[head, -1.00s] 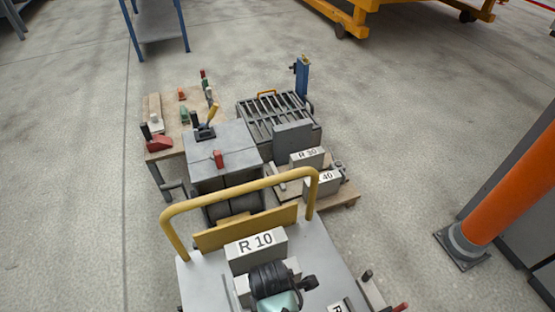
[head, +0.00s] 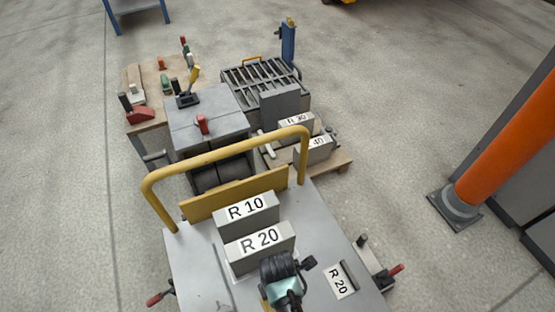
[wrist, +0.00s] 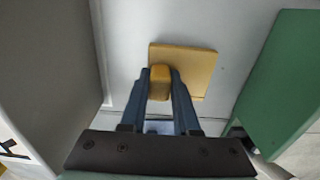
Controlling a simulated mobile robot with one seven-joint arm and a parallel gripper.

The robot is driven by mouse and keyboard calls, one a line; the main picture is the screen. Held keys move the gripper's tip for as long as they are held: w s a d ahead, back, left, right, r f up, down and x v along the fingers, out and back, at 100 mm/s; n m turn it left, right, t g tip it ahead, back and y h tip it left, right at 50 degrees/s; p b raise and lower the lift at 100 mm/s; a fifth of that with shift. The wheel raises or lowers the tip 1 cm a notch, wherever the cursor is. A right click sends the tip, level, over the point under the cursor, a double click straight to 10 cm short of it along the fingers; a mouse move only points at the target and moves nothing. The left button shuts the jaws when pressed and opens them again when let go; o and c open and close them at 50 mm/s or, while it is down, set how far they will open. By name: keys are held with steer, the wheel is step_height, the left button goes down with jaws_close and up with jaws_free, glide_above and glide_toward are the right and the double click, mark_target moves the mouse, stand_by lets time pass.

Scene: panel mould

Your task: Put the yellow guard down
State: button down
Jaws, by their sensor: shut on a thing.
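The yellow guard (wrist: 203,72) is a flat, square yellow plate with a raised yellow grip in the wrist view. My gripper (wrist: 160,84) is shut on that grip, one blue-grey finger on each side. The plate lies beyond the fingertips, over or on a pale grey surface; I cannot tell whether it touches. In the head view my black and teal wrist is over the grey machine top (head: 205,275), on the near side of the block marked R 20 (head: 260,243). It hides the fingers and most or all of the guard.
A block marked R 10 (head: 247,208) stands behind R 20. A yellow hoop rail (head: 225,151) rises at the machine's far edge. A flat R 20 label (head: 339,282) lies right of my wrist. A green block (wrist: 280,85) is close on the right in the wrist view.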

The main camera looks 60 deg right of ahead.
steer(key=c, duration=1.1)
jaws_free()
steer(key=shift+f, duration=0.15)
steer(key=o, duration=0.5)
steer(key=shift+c, duration=0.2)
step_height(320, 180, up, 12)
steer(key=p, duration=0.5)
steer(key=shift+r, duration=0.2)
